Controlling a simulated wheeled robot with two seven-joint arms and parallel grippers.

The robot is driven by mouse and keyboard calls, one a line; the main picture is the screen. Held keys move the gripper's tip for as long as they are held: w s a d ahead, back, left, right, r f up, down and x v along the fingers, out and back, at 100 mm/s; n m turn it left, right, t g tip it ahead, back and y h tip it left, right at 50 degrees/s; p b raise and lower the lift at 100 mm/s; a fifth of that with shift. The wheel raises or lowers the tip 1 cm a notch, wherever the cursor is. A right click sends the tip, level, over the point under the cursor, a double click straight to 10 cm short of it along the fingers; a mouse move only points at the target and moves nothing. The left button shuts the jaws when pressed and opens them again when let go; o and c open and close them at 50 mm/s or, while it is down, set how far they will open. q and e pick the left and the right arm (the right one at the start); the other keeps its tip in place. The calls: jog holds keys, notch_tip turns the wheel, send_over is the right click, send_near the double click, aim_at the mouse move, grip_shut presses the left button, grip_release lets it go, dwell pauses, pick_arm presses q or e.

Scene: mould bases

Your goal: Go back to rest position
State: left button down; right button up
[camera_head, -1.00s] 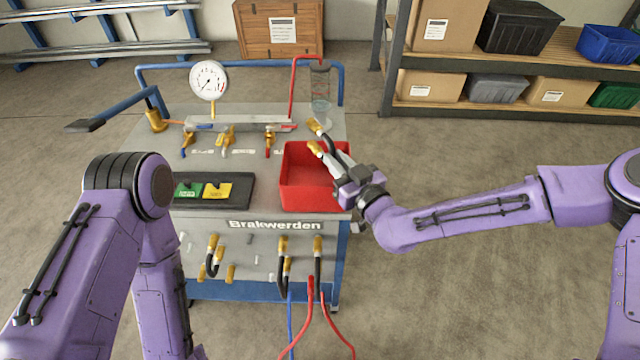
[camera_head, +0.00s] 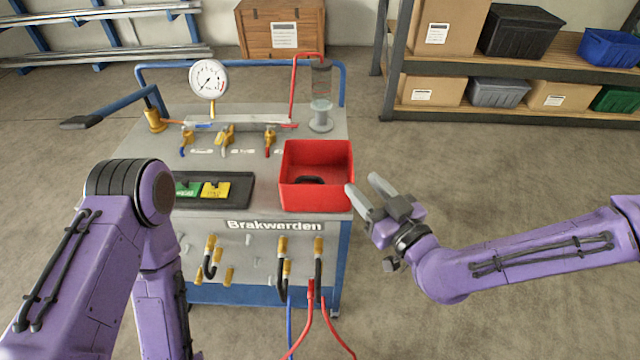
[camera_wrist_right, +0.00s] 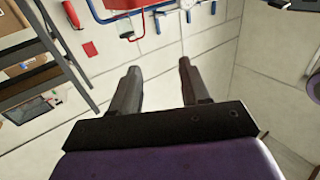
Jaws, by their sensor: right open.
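My right gripper (camera_head: 362,184) is open and empty in the head view. It is just right of the red bin (camera_head: 316,199) on the test bench, apart from it. The right wrist view also shows the two fingers (camera_wrist_right: 158,67) spread with nothing between them. A dark curved hose piece (camera_head: 310,180) lies in the red bin; its ends are hidden by the bin's front wall. My left arm comes in at the left, in front of the bench, and its gripper is out of the picture.
The bench (camera_head: 250,203) carries a pressure gauge (camera_head: 208,79), brass valves, a clear cylinder (camera_head: 321,97) and a black tray (camera_head: 239,196) with green and yellow pieces. Hoses hang on its front. A shelf (camera_head: 540,112) stands at the back right. The floor right of the bench is clear.

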jog(key=shift+s+d, duration=0.15)
jog(key=shift+s, duration=0.15)
jog(key=s+d+f+m+g+h, duration=0.3)
jog(key=f+m, duration=0.3)
jog(key=f, duration=0.3)
jog(key=s+d+f+m+g+h, duration=0.2)
jog(key=d+f+m+g+h, duration=0.15)
jog(key=f+m, duration=0.45)
jog(key=s+d+f+g+h, duration=0.2)
jog(key=s+d+f+h, duration=0.1)
jog(key=s+d+f, duration=0.4)
jog(key=s+d+f+n+g+h, duration=0.1)
jog(key=s+d+f+g+h, duration=0.2)
jog(key=s+d+f, duration=0.5)
jog(key=s+f, duration=0.1)
jog(key=s, duration=0.4)
jog(key=shift+d+g, duration=0.15)
jog(key=shift+g, duration=0.2)
